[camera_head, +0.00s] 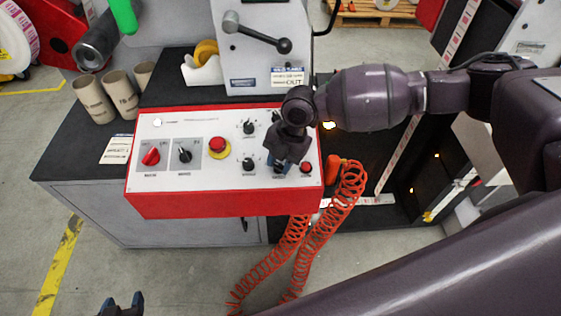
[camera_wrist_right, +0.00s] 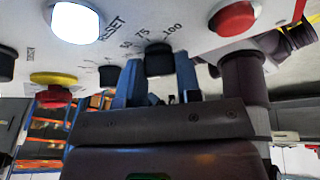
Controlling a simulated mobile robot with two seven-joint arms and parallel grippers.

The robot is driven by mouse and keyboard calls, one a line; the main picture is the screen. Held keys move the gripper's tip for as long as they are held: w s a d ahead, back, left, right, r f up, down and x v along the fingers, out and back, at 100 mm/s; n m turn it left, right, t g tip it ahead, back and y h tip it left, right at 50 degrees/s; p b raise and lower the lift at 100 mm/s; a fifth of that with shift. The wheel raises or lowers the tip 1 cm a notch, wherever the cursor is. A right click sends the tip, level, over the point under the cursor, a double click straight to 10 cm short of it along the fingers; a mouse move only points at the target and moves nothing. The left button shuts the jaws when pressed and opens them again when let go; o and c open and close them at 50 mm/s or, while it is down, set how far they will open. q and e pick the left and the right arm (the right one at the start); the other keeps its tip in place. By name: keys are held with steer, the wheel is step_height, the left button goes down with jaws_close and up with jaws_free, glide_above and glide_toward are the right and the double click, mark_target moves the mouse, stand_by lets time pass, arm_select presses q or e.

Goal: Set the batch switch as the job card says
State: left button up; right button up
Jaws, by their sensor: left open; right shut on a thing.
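The control panel (camera_head: 200,195) has a white face with several knobs and buttons and a red front. My right gripper (camera_head: 281,167) is at its lower right; in the right wrist view the gripper (camera_wrist_right: 158,80) has its blue fingers on both sides of a black knob (camera_wrist_right: 158,62), shut on it. Marks 50, 75 and 100 are printed round this knob; its pointer is hidden. A white card (camera_head: 116,149) lies left of the panel and a labelled card (camera_head: 287,77) is on the machine; I cannot read a setting on either. My left gripper (camera_head: 121,306) is open and empty at the bottom left.
A red button (camera_head: 306,168) and an orange coiled hose (camera_head: 345,190) are close right of my right gripper. A red mushroom button with yellow collar (camera_head: 217,147) and a red knob (camera_head: 151,156) are further left. Cardboard tubes (camera_head: 93,98) stand on the bench at left.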

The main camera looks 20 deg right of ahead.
steer(key=shift+n, duration=0.4)
steer(key=o, duration=0.9)
steer(key=shift+r, duration=0.1)
steer(key=v, duration=1)
steer(key=shift+w+r, duration=0.15)
steer(key=shift+r, duration=0.2)
